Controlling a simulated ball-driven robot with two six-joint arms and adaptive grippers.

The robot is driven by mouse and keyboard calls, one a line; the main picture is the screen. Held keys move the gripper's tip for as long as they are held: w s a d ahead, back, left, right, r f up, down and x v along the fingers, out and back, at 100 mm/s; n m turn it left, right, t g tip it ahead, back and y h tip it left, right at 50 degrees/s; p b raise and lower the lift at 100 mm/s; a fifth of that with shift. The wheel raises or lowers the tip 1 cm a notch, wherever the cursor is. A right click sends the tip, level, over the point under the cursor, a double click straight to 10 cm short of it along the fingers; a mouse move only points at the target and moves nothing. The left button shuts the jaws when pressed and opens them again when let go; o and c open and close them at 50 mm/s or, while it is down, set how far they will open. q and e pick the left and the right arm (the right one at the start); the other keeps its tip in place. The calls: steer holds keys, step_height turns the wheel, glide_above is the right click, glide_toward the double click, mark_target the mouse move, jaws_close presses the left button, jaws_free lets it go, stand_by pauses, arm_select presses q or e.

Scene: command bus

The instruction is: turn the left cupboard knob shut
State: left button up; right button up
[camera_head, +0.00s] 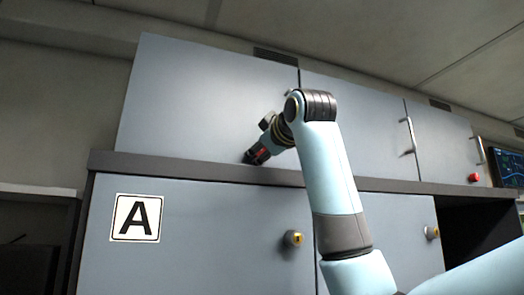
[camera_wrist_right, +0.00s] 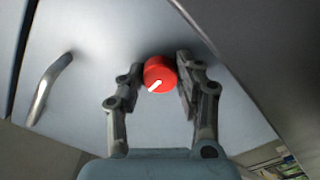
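The left cupboard knob (camera_wrist_right: 160,74) is red and round with a white mark pointing down-left in the right wrist view. It sits on a pale grey-blue door. My right gripper (camera_wrist_right: 160,68) has one finger on each side of the knob. A small gap seems to show at the left finger; contact on the right side is unclear. In the head view my right gripper (camera_head: 251,157) is at the lower part of the upper left cupboard door (camera_head: 190,100), with a bit of red showing there. My left gripper is not in view.
A bar handle (camera_wrist_right: 50,90) stands left of the knob in the wrist view. Another red knob (camera_head: 474,177) is on the far right upper door. Below the ledge (camera_head: 130,163) are a lower door with an A sign (camera_head: 136,218) and yellow-centred knobs (camera_head: 292,239).

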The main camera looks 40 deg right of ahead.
steer(key=o, duration=0.5)
steer(key=shift+c, duration=0.2)
steer(key=v, duration=1.2)
steer(key=shift+f, duration=0.2)
